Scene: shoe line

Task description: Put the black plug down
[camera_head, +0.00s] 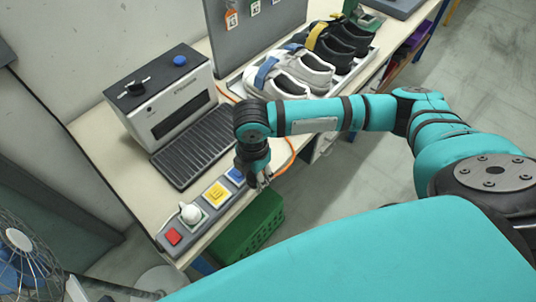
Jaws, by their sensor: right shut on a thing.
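My right gripper (261,183) points down over the front edge of the bench, beside the control strip. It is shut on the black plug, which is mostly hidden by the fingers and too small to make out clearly. An orange cable (291,154) curves over the bench edge to the gripper. My left gripper is not in view.
The bench (112,133) carries a white machine (172,101) with a black ribbed conveyor (195,147). A control strip (174,236) has red, yellow and blue buttons and a white knob. Shoes (300,67) stand behind my arm; a green crate (250,228) is below.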

